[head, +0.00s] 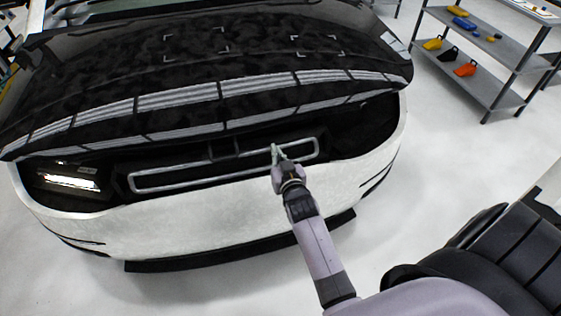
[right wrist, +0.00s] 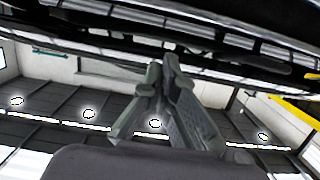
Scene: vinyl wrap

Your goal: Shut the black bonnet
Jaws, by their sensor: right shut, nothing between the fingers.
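The black bonnet (head: 250,60) of a car is partly raised, with a dark gap between its front edge and the white front bumper (head: 220,222). My right gripper (head: 275,150) is shut and empty in front of this gap, near the silver grille frame (head: 165,183). In the right wrist view my gripper (right wrist: 162,64) has its fingertips together, just below the dark edge of the bonnet (right wrist: 225,50). I cannot tell whether they touch it. My left gripper is not in view.
A grey shelf unit (head: 478,78) with yellow, blue, black and orange items stands at the upper right. A lit headlight (head: 72,182) shows at the car's left. The pale floor (head: 440,170) between car and shelf is clear.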

